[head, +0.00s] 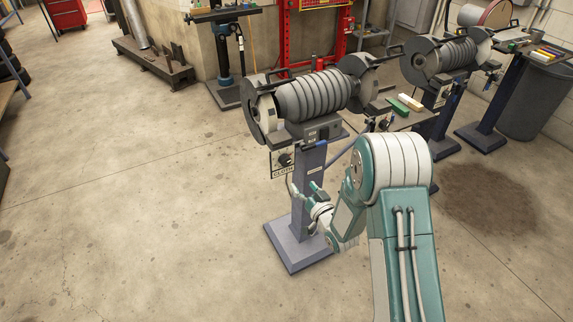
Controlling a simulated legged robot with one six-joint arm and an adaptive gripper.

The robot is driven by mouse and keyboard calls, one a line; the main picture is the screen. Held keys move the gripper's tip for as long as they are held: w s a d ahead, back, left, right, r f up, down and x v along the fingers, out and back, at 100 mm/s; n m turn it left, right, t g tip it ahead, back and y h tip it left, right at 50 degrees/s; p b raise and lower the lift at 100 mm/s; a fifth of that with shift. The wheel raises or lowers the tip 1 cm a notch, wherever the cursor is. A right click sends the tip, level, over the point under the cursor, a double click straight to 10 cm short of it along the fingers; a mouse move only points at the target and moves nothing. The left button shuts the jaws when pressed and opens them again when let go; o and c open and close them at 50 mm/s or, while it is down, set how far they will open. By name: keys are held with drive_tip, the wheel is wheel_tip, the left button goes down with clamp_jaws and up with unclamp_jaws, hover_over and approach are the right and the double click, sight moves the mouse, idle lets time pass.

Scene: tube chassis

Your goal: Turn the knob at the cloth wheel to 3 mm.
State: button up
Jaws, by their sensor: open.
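The grinder (315,95) with its ribbed grey motor stands on a blue-grey pedestal (309,190) near the middle of the head view. The pale cloth wheel (266,112) sits in the guard at its left end. Below it hangs a plate marked CLOTH (283,173) with a dark round knob (284,159). The knob's setting is too small to read. My gripper (302,187) is open and empty, low in front of the pedestal. It appears below and slightly right of the knob, apart from it. Its depth from the knob is hard to tell.
A second grinder (447,57) on a pedestal stands behind on the right, with a grey bin (535,98) beyond. A small shelf with green and cream bars (404,104) is right of the first grinder. The floor at left (130,200) is clear.

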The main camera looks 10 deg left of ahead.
sight(286, 164)
drive_tip(key=x, duration=1)
drive_tip(key=shift+w+a, duration=0.25)
drive_tip(key=shift+w, duration=0.05)
drive_tip(key=shift+c, duration=0.4)
drive_tip(key=c, duration=1.1)
